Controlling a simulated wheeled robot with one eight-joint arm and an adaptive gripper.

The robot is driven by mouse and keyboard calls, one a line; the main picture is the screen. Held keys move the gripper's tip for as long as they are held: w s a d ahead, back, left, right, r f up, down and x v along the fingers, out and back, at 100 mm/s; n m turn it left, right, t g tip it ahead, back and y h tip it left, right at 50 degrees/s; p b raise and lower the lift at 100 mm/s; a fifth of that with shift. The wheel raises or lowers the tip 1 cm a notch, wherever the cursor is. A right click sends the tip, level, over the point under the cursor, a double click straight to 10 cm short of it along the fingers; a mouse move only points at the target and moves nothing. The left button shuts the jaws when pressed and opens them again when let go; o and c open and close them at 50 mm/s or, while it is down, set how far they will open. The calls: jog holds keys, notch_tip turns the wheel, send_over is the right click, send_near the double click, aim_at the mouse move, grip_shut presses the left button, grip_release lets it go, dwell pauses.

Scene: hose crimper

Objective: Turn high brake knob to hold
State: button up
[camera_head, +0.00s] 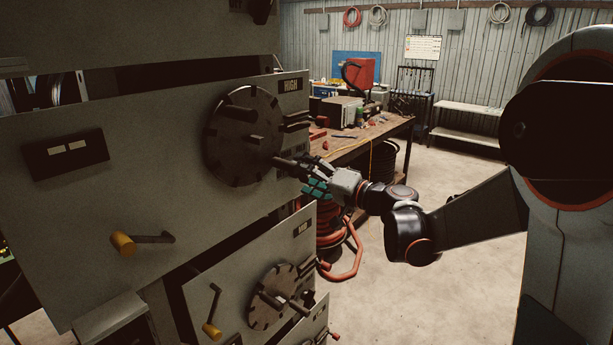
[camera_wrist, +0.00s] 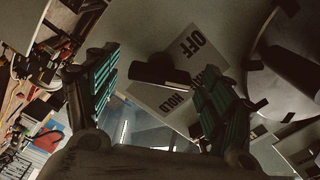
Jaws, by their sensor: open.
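The panel marked HIGH (camera_head: 291,84) stands at the left in the head view, with a large dark notched disc (camera_head: 243,135) on it. In the wrist view a dark bar-shaped knob (camera_wrist: 162,74) sits on a white label plate (camera_wrist: 150,98) reading OFF and HOLD, upside down and partly covered. The bar lies nearly level in the picture; its setting is unclear. My gripper (camera_head: 299,172) is at the panel's right edge, beside the disc. In the wrist view my open gripper (camera_wrist: 157,68) has its teal-padded fingers on either side of the knob, with gaps showing.
A lower panel (camera_head: 205,285) carries a smaller disc (camera_head: 270,296) and a yellow-handled crank (camera_head: 211,329). Another yellow-handled crank (camera_head: 123,243) is on the HIGH panel. A cluttered workbench (camera_head: 385,130) and red hose (camera_head: 345,272) are behind my gripper. The floor at right is clear.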

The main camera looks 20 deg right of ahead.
jog(key=c, duration=1.1)
jog(key=shift+o, duration=0.2)
jog(key=shift+m, duration=0.3)
jog(key=m+b, duration=0.2)
jog(key=m, duration=0.3)
jog(key=shift+f+m, duration=0.1)
jog(key=shift+m, duration=0.2)
jog(key=m+b, duration=0.2)
jog(key=m, duration=0.3)
jog(key=shift+m, duration=0.3)
jog(key=o, duration=1.1)
jog(key=shift+c, duration=0.2)
